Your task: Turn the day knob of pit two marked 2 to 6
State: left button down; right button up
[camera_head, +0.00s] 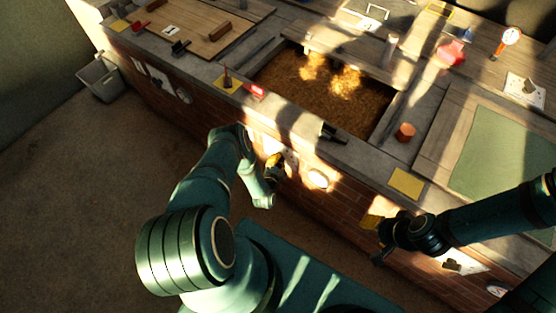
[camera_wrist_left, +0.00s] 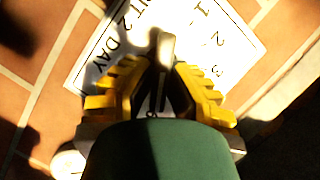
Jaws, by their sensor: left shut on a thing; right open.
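In the left wrist view the numerals 1, 2 and 3 show on the plate's right part; a character below is mostly hidden by my gripper. My left gripper (camera_wrist_left: 158,85) has yellow ribbed fingers and is shut on the knob. In the head view my left gripper (camera_head: 273,161) is at the brick front, where the plate (camera_head: 291,160) partly shows. The knob's exact pointing is unclear. My right gripper (camera_head: 377,238) is open and empty, in front of the bricks at right.
A round white dial (camera_head: 318,179) sits on the brick wall right of the plate. Above is a grain-filled pit (camera_head: 335,92) with a dark handle (camera_head: 333,133) on its front ledge. An orange cup (camera_head: 405,132) and a yellow square (camera_head: 406,183) are on the counter.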

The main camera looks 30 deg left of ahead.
aim_at(281, 140)
pick_arm(q)
jog(key=shift+a, duration=0.1)
dwell(0.3)
jog(key=c, duration=1)
grip_release()
jog(key=shift+r, duration=0.1)
notch_tip(281, 140, up, 10)
jog(key=shift+f, duration=0.1)
